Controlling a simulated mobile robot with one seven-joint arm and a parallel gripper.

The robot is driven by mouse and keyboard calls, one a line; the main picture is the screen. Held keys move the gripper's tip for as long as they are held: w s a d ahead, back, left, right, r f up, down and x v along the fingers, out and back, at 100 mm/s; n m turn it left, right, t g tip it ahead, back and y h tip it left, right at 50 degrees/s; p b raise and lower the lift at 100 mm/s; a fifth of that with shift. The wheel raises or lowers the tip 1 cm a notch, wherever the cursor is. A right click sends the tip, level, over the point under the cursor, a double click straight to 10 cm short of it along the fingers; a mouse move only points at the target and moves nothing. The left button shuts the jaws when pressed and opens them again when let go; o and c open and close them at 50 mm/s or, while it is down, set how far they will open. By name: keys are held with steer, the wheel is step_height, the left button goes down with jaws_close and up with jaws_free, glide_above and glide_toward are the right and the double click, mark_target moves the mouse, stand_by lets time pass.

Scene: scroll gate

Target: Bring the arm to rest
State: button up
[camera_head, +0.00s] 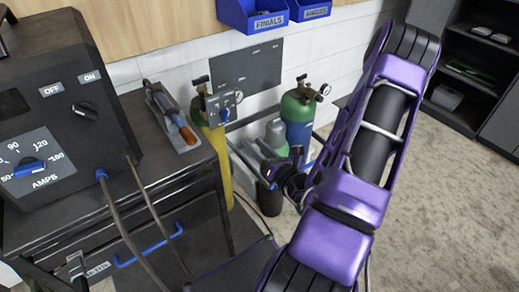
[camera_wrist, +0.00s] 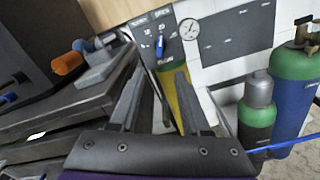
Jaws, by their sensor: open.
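My purple arm reaches across the right half of the head view, bent, with its wrist end pointing left. My gripper (camera_head: 272,180) is small and partly hidden by the arm in that view. In the wrist view my gripper (camera_wrist: 155,85) has two dark fingers standing apart, with nothing between them. Behind the fingers are a yellow cylinder and a panel with a blue lever. No held object shows.
A welding machine (camera_head: 60,110) stands on a dark cart (camera_head: 180,175) at left, with a torch (camera_head: 175,115) on top. Gas cylinders (camera_head: 299,115) stand by the white wall near the gripper. Floor (camera_head: 435,200) at right is clear.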

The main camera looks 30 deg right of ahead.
steer(key=shift+s, duration=0.95)
